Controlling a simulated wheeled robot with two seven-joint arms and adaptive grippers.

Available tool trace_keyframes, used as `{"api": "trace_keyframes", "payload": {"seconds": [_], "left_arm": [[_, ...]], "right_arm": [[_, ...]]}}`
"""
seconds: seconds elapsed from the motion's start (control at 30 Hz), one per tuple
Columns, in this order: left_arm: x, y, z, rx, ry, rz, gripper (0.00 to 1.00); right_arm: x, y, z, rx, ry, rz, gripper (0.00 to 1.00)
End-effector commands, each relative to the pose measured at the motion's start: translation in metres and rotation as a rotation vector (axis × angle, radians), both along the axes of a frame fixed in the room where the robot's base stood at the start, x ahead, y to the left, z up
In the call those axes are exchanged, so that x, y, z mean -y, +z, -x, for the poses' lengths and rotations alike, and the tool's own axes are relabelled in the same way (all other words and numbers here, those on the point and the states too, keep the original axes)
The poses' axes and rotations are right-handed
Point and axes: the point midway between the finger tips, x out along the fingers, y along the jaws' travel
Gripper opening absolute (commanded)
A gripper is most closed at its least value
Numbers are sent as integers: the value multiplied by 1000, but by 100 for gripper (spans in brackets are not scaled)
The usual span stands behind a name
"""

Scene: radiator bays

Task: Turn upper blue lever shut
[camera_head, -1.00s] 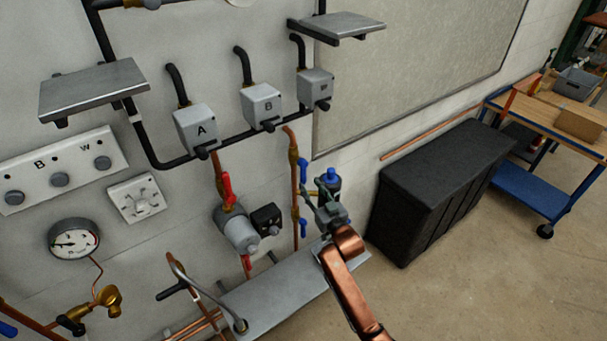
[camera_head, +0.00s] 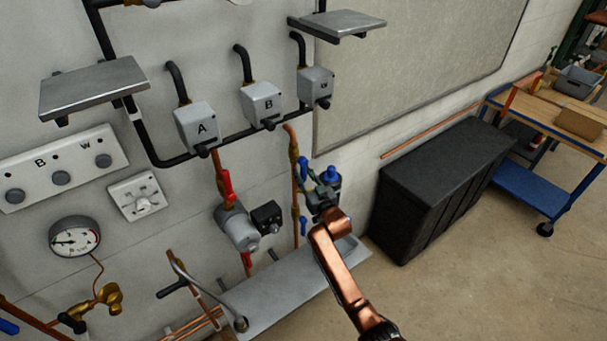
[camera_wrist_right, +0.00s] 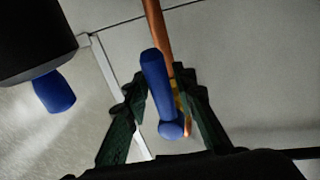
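The upper blue lever (camera_head: 303,168) sits on a brass valve on a copper pipe, to the right of the grey pump. In the right wrist view a blue lever (camera_wrist_right: 156,78) lies between the two dark green fingers. My right gripper (camera_wrist_right: 162,82) is open, with a finger on either side of the lever and visible gaps. In the head view my right gripper (camera_head: 318,192) is just below and right of the upper lever, and its fingers are hard to make out. A lower blue lever (camera_head: 303,225) is on the same pipe. My left gripper is not in view.
A red lever (camera_head: 227,184) and the grey pump (camera_head: 238,228) are to the left. A metal shelf (camera_head: 285,292) lies below. A black chest (camera_head: 440,190) stands to the right.

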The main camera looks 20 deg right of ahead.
Motion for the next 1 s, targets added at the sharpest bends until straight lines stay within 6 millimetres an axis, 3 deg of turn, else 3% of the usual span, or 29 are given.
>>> {"api": "trace_keyframes", "payload": {"seconds": [0.33, 1.0], "left_arm": [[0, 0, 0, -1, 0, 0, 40], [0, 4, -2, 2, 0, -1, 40]], "right_arm": [[0, 0, 0, 0, 0, 0, 0], [6, 1, -3, -10, -10, -28, 0]]}}
